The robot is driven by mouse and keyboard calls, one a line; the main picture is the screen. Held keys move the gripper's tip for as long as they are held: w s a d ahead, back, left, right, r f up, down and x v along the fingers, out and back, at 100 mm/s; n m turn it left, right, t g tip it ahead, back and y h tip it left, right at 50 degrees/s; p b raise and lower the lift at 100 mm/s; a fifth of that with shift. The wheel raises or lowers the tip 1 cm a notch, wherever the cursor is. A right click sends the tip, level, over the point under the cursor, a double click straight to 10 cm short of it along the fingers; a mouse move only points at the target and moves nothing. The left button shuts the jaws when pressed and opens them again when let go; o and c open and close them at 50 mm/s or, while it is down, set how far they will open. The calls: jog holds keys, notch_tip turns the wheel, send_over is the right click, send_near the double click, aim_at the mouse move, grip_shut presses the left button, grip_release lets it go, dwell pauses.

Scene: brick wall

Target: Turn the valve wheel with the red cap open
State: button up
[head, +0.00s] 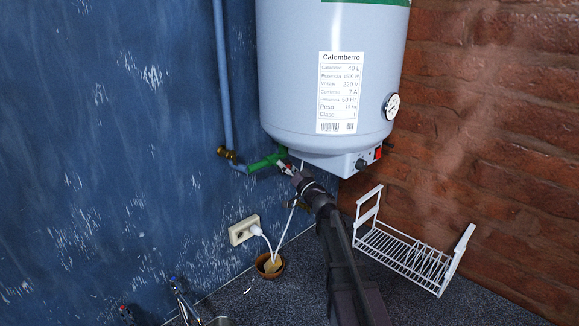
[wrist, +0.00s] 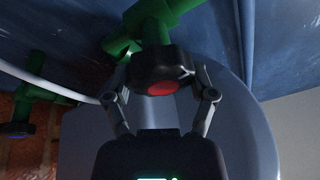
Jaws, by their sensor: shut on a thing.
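The valve wheel with the red cap is dark and sits on a green pipe fitting under the water heater. In the wrist view the wheel (wrist: 188,72) faces me, with its red cap (wrist: 162,88) at the centre. My gripper (wrist: 162,80) has one finger on each side of the wheel and is shut on it. In the head view my gripper (head: 289,168) reaches up to the green pipe (head: 262,162) below the heater, and it largely hides the wheel. How far the wheel is turned cannot be told.
The white water heater (head: 300,90) hangs just above my gripper. A second valve wheel with a blue cap (wrist: 18,130) is at the left in the wrist view. A socket (head: 243,230), a brown pot (head: 262,272) and a white rack (head: 405,256) are below.

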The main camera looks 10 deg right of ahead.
jog(key=shift+n+y, duration=0.4)
jog(key=shift+n, duration=0.5)
jog(key=shift+w+n+g+y, duration=0.1)
jog(key=shift+n+g+y, duration=0.35)
jog(key=shift+n, duration=0.75)
jog(key=shift+a+n+g+y, duration=0.1)
jog(key=shift+n+g+y, duration=0.3)
jog(key=shift+n, duration=0.7)
jog(key=shift+n+g+y, duration=0.25)
jog(key=shift+n+y, duration=0.1)
jog(key=shift+n, duration=0.75)
jog(key=o, duration=0.8)
jog(key=shift+o, duration=1.2)
jog(key=shift+f, duration=0.1)
